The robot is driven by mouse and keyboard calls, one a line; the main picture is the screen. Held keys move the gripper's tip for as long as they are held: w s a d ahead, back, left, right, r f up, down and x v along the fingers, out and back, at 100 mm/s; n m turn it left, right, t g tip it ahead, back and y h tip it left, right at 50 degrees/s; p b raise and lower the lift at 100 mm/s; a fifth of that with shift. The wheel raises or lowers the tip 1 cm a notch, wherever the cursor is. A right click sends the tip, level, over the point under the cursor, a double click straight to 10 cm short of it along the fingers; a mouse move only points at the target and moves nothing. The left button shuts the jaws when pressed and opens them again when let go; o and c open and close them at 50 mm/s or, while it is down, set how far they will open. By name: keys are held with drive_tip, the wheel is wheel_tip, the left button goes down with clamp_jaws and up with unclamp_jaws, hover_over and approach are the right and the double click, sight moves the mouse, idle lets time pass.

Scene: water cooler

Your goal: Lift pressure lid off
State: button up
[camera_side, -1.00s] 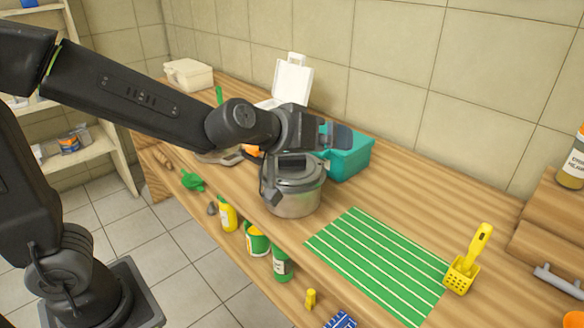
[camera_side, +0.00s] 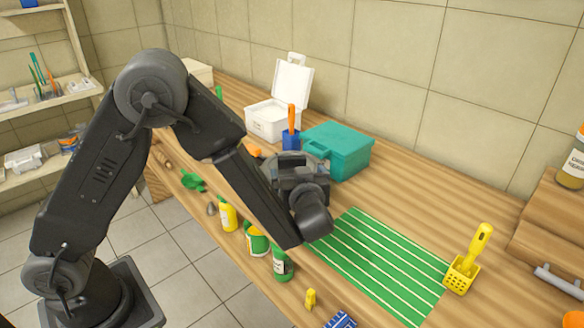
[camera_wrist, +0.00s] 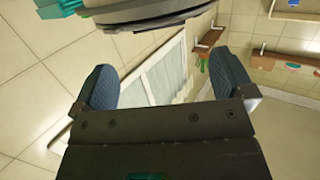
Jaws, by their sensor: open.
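The metal pressure pot and its lid stand on the wooden counter, mostly hidden behind my arm in the side view. Only bits of grey rim show around my gripper (camera_side: 300,172), which is at the pot, near lid height. In the wrist view a dark curved edge with a silvery band, apparently the lid (camera_wrist: 150,14), crosses the top of the picture. My gripper (camera_wrist: 163,65) has its two blue-grey fingers spread wide there, with nothing between them. The lid's handle and any contact with it are hidden.
A teal box (camera_side: 340,150) stands close behind the pot. A blue container with an orange handle (camera_side: 291,135) and an open white box (camera_side: 270,120) are farther back. A green striped mat (camera_side: 375,262) lies to the right, beside a yellow scoop holder (camera_side: 462,273). Bottles line the front edge.

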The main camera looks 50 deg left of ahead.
sight(292, 158)
drive_tip(key=x, duration=0.9)
drive_tip(key=shift+w+a+r, duration=0.1)
drive_tip(key=shift+w, duration=0.05)
drive_tip(key=c, duration=0.9)
drive_tip(key=shift+c, duration=0.3)
